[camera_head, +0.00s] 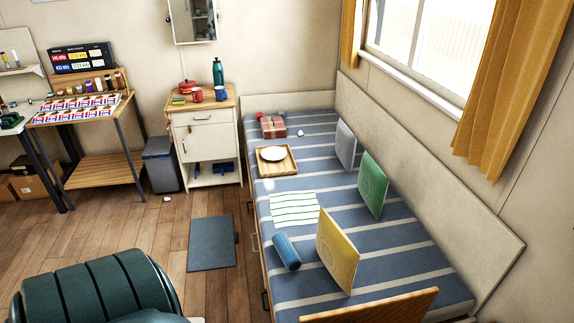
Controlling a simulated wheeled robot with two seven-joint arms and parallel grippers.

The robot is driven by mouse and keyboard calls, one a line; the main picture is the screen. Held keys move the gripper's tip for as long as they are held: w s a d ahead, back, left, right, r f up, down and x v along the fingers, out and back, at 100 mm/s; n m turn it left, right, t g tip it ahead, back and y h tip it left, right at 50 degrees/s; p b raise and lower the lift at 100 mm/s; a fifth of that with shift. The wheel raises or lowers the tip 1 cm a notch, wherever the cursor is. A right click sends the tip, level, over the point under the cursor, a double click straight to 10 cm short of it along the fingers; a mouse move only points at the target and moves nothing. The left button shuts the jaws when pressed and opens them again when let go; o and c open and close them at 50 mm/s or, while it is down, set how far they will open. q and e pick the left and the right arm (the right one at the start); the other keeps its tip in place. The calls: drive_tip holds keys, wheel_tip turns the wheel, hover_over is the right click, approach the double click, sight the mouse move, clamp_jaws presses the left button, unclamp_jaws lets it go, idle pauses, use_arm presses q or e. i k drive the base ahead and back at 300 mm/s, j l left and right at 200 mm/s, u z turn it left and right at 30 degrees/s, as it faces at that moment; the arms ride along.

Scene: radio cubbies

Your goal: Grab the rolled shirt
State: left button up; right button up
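The rolled shirt appears to be the blue roll (286,251) lying on the near part of the striped daybed (395,262), close to its left edge. It lies at a slant, just left of the yellow cushion (338,250), and nothing covers it. A green-striped white cloth (294,208) lies flat behind it. Neither of my grippers is in view.
A green cushion (373,184) and grey cushion (345,146) stand farther back. A wooden tray (264,170) with a white plate is on the bed. A green ribbed chair (95,290) fills the near left.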

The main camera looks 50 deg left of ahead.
sight(289, 257)
drive_tip(key=i+j, duration=0.1)
drive_tip(key=j, duration=1.85)
drive_tip(key=i+z, duration=0.05)
